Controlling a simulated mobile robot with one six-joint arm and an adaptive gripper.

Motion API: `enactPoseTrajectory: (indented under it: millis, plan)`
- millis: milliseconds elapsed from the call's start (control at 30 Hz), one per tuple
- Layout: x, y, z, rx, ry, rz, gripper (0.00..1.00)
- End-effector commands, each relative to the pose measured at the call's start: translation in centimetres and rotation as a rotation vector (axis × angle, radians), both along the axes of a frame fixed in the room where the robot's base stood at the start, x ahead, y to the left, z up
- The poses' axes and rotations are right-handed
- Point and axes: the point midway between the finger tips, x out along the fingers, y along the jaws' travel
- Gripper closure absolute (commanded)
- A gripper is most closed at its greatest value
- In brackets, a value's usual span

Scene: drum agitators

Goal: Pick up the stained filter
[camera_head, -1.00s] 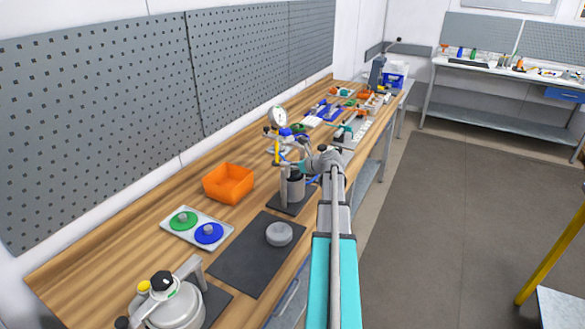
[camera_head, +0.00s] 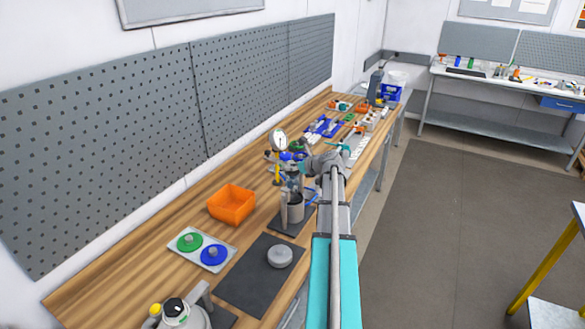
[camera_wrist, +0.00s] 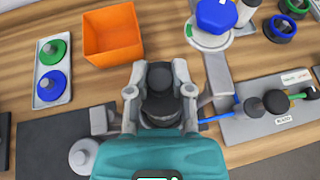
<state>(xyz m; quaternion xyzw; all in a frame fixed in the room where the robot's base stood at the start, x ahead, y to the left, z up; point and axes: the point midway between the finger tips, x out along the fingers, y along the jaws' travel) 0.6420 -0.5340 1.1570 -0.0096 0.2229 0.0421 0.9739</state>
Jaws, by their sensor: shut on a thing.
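The dark, round filter (camera_wrist: 160,78) is between the fingers of my gripper (camera_wrist: 160,92) in the wrist view. It has a black rounded top and a dark grey body, and my gripper is shut on it. In the head view my gripper (camera_head: 292,184) is over a grey cylindrical cup (camera_head: 294,208) on a dark base. The arm hides part of the filter there, and stains cannot be made out. The filter's lower end is hidden in the wrist view.
An orange bin (camera_head: 232,205) stands left of the cup. A tray with green and blue discs (camera_head: 202,250) and a dark mat with a grey round piece (camera_head: 280,256) lie nearer. A gauge stand (camera_head: 278,140) rises close behind my gripper.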

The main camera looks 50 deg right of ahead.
Motion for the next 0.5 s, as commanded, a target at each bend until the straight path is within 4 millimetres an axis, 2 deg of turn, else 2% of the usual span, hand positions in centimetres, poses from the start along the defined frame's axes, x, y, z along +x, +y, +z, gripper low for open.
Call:
enactPoseTrajectory:
  millis: [33, 100, 500]
  plan:
    - [0.0, 0.0, 1.2, 0.000, -0.001, 0.000, 1.00]
    - [0.0, 0.0, 2.0, 0.000, -0.001, 0.000, 1.00]
    - [0.0, 0.0, 5.1, 0.000, 0.000, 0.000, 1.00]
